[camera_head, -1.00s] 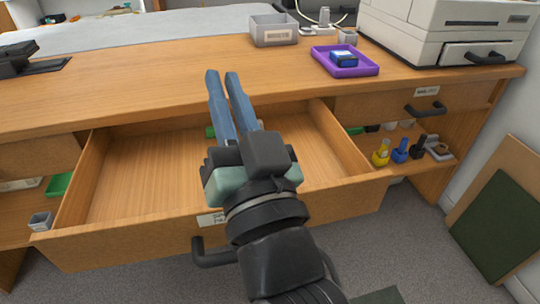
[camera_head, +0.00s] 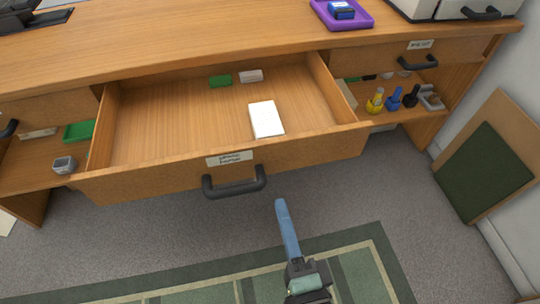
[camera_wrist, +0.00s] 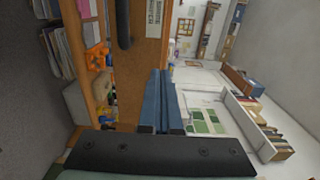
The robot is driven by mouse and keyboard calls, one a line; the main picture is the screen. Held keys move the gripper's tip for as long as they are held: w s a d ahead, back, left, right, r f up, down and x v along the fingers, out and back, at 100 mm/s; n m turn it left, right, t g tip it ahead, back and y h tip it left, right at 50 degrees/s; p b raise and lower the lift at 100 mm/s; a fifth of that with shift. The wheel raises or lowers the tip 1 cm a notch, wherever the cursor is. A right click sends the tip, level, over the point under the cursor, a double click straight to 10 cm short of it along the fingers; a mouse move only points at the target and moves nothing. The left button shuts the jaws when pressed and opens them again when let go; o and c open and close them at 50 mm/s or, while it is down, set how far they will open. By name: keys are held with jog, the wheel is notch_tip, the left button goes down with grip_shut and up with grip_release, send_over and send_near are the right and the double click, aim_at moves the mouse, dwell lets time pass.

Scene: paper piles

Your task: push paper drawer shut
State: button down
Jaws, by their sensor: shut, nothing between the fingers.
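The wide wooden desk drawer (camera_head: 230,188) stands pulled out in the head view. Its front has a white label and a dark bar handle (camera_head: 235,184). A white paper pad (camera_head: 266,119) lies inside it. My gripper (camera_head: 281,203) is shut and empty, below and to the right of the handle in the picture, in front of the drawer and apart from it. In the wrist view, the closed blue fingers (camera_wrist: 163,73) show below the drawer front (camera_wrist: 146,55), with the handle (camera_wrist: 123,25) above left of the fingertips.
A green block (camera_head: 220,81) and a pale block (camera_head: 251,76) lie at the drawer's back. A shut drawer with a handle (camera_head: 419,62) is at right, above a shelf of small bottles (camera_head: 375,101). A board (camera_head: 490,165) leans on the wall.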

aim_at(264, 147)
jog(key=x, duration=1.1)
jog(key=shift+w+a, duration=0.1)
jog(key=shift+w, duration=0.1)
